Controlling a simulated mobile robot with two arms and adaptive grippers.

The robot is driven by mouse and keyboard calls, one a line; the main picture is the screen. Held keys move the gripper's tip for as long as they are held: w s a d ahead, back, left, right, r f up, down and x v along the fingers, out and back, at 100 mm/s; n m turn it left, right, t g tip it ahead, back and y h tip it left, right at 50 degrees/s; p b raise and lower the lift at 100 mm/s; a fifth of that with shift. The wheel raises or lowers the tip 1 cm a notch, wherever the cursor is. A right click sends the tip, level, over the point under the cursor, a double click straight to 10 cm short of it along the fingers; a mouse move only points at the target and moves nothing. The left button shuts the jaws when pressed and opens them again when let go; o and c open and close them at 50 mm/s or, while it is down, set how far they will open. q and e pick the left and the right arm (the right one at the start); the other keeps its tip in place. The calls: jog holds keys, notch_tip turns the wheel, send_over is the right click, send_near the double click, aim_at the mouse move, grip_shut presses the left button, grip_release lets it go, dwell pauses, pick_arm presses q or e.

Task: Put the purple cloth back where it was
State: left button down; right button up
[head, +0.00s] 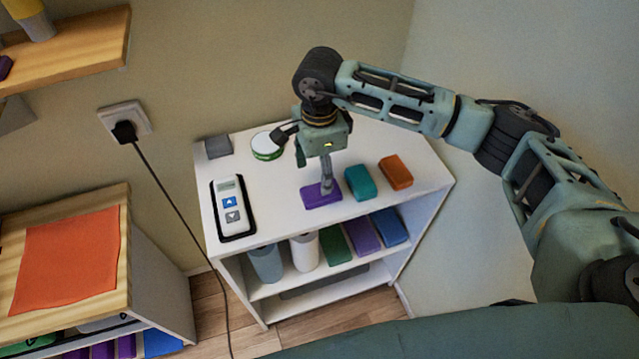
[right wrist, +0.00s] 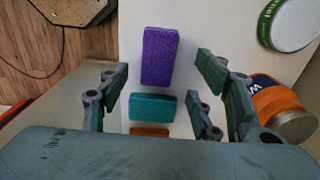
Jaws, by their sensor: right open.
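A small folded purple cloth (head: 313,196) lies flat on the top of the white shelf unit (head: 250,220), near its front edge. My right gripper (head: 327,184) points down over it, open, hiding part of it in the head view. In the right wrist view the purple cloth (right wrist: 160,55) shows whole, with the open fingers (right wrist: 162,82) apart on both sides and nothing held between them. A teal folded cloth (head: 360,183) and an orange one (head: 396,172) lie in a row to its right. My left gripper is not in view.
A white device (head: 231,208) on a black tray, a white-and-green tin (head: 267,147) and a grey block (head: 218,147) share the top. An orange tin (right wrist: 277,105) shows in the wrist view. The shelf below holds bottles (head: 305,251) and green, purple (head: 362,236) and blue folded items.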

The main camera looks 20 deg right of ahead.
aim_at(319, 190)
notch_tip(319, 190, up, 6)
jog(key=b, duration=0.1)
jog(key=shift+r, duration=0.2)
jog(key=shift+s, duration=0.1)
